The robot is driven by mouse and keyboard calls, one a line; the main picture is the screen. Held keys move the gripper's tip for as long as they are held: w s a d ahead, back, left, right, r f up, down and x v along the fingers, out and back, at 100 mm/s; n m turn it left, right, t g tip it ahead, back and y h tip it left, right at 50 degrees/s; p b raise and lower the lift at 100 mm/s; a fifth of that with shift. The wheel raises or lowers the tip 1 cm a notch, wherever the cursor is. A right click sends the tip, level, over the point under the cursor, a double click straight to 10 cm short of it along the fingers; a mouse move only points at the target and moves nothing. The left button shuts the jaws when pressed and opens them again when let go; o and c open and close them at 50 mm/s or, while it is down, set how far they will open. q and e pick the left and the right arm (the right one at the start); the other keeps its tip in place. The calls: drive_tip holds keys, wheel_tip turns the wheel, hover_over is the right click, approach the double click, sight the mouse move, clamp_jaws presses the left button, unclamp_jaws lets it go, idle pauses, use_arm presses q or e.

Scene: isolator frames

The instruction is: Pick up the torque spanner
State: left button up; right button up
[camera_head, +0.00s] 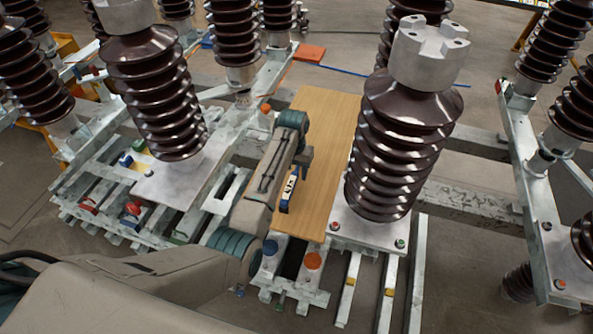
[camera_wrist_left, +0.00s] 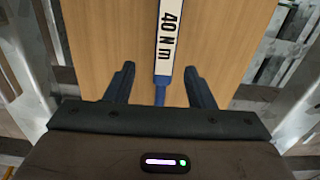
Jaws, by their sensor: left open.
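The torque spanner (camera_head: 289,188) is blue with a white label and lies on the wooden board (camera_head: 328,115). In the left wrist view the spanner (camera_wrist_left: 167,38) runs up the middle, its label reads "40 Nm", and its thin blue end points towards the gripper. My left gripper (camera_head: 303,164) is over the board close to the spanner. In the left wrist view my left gripper (camera_wrist_left: 160,84) is open, with one finger on each side of the spanner's blue end and gaps on both sides. How high the fingers are above the board I cannot tell. My right gripper is not in view.
A tall brown ribbed insulator (camera_head: 405,145) stands just right of the board, and another brown insulator (camera_head: 158,90) stands to the left. Galvanised steel frames (camera_head: 377,232) with gaps surround the board. An orange flat object (camera_head: 309,53) lies on the floor behind.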

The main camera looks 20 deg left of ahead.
sight(292, 179)
use_arm(q)
drive_tip(key=f, duration=0.2)
drive_tip(key=f+p, duration=0.1)
drive_tip(key=f, duration=0.1)
drive_tip(key=shift+a, duration=0.3)
clamp_jaws()
drive_tip(key=shift+r, duration=0.1)
